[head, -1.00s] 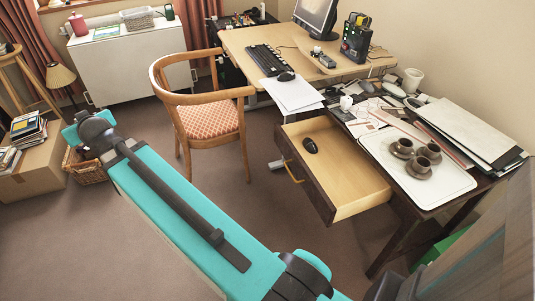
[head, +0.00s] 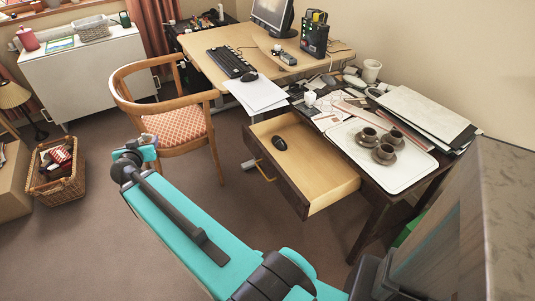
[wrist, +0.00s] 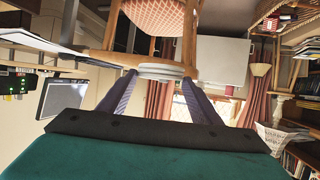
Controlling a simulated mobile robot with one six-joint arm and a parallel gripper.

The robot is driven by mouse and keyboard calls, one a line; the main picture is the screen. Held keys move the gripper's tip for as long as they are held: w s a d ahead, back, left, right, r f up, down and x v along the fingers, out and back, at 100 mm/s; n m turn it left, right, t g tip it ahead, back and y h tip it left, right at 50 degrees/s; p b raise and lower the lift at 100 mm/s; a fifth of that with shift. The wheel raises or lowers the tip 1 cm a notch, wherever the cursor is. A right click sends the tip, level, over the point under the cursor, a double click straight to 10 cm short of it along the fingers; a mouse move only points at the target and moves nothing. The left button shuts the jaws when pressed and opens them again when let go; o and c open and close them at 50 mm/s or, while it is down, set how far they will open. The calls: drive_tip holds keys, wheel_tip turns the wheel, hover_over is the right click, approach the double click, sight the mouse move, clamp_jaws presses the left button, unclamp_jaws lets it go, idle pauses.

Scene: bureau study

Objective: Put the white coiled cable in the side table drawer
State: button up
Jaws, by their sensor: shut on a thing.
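The white coiled cable (wrist: 160,68) is a flat pale ring between the two fingers of my gripper (wrist: 163,78) in the wrist view. My gripper is shut on it, clear of the floor. In the head view my arm's end is at the left, in front of the chair; the fingers and cable cannot be made out there. The side table drawer (head: 322,184) is pulled open, to the right of my arm's end and apart from it. A black mouse (head: 279,143) lies inside it; much of its pale floor is bare.
A wooden armchair (head: 119,95) with a checked seat stands left of the drawer. The side table carries a white tray (head: 400,182) with several brown cups. A desk (head: 205,64) stands behind. A wicker basket (head: 65,187) is at the far left. Floor before the drawer is clear.

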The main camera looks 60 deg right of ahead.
drive_tip(key=s+d+f+m+g+h+p, duration=0.1)
drive_tip(key=s+d+f+m+g, duration=0.25)
drive_tip(key=s+d, duration=0.4)
drive_tip(key=s+d+f+m+g+h, duration=0.1)
drive_tip(key=s+d+f+m+g, duration=0.25)
drive_tip(key=s, duration=0.65)
drive_tip(key=s+d+f+m+g+h+p, duration=0.1)
drive_tip(key=s+d+f+m+g, duration=0.2)
drive_tip(key=s+d, duration=0.5)
drive_tip(key=s+d+m+g+y, duration=0.2)
drive_tip(key=s+m+g, duration=0.2)
drive_tip(key=s, duration=0.9)
drive_tip(key=s+d+f+m+g+y+p, duration=0.1)
drive_tip(key=s+d+m+g+y, duration=0.1)
drive_tip(key=s, duration=1.2)
drive_tip(key=d+m+g, duration=0.1)
drive_tip(key=g, duration=0.1)
drive_tip(key=shift+m+g, duration=0.4)
drive_tip(key=shift+w+d+f+b, duration=0.1)
drive_tip(key=shift+d+f+b, duration=0.25)
drive_tip(key=shift+b, duration=0.9)
drive_tip(key=w+d+b, duration=0.1)
drive_tip(key=b, duration=0.7)
drive_tip(key=shift+w+d+b, duration=0.1)
drive_tip(key=shift+d+b, duration=0.2)
drive_tip(key=shift+d, duration=0.1)
